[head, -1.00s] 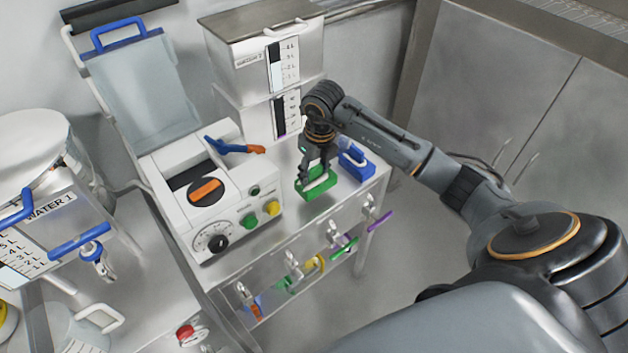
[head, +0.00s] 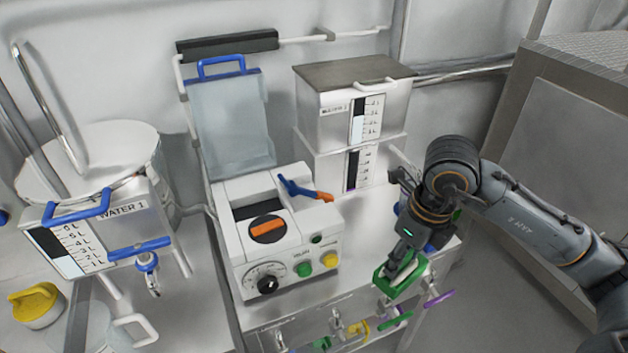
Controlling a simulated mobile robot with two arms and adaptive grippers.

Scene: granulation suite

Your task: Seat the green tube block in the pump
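The block appears raised off the cart top, though the exact gap is hard to tell. The white pump (head: 232,246) stands to the left on the cart, with a dark opening in its top, an orange rotor knob (head: 268,229) and a blue and orange lever (head: 302,189). My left gripper is out of view.
A blue block (head: 438,241) sits behind my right gripper, mostly hidden. Coloured clamps (head: 358,329) hang along the cart front. Cart top (head: 350,275) between pump and gripper is clear.

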